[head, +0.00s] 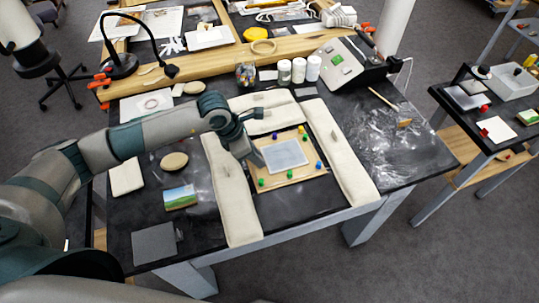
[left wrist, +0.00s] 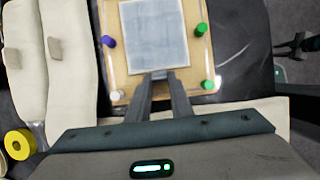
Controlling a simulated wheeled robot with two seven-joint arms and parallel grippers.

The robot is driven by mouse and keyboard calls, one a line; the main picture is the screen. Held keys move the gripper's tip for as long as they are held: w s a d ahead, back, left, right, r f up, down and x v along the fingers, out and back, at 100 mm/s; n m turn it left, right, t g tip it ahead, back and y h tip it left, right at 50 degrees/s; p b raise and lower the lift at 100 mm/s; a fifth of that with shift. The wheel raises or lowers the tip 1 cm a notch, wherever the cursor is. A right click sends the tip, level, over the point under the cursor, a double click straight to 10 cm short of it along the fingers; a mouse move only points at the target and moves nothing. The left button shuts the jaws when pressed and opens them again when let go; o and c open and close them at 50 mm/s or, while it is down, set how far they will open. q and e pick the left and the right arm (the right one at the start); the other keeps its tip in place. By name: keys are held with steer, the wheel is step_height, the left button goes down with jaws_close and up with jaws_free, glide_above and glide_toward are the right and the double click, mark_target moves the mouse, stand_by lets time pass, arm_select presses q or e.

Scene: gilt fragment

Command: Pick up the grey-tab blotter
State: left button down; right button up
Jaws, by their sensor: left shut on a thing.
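The grey-tab blotter (head: 284,154) is a pale grey-white sheet over a light wooden board (head: 290,180) at the middle of the black table. It also shows in the left wrist view (left wrist: 157,35), its near edge at my fingertips. My left gripper (head: 259,162) reaches in from the left and points down at the blotter's left edge. In the left wrist view my left gripper (left wrist: 159,76) is shut on the blotter's edge, where a small grey tab shows between the fingertips. I cannot tell if the blotter is clear of the board.
Coloured pegs, such as a green one (left wrist: 201,29) and a purple one (left wrist: 109,41), stand around the blotter. Long cream pads flank the board at left (head: 232,205) and right (head: 345,165). White jars (head: 299,69) stand behind.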

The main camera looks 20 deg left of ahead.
arm_select(q)
steer(key=shift+r, duration=0.1)
steer(key=shift+r+b, duration=0.5)
steer(key=shift+b, duration=0.05)
step_height(320, 180, up, 2)
steer(key=shift+w+r+b, duration=0.1)
steer(key=shift+b, duration=0.65)
steer(key=s+d+r+b, duration=0.4)
steer(key=d+r, duration=0.3)
steer(key=d, duration=0.4)
steer(key=shift+r, duration=0.3)
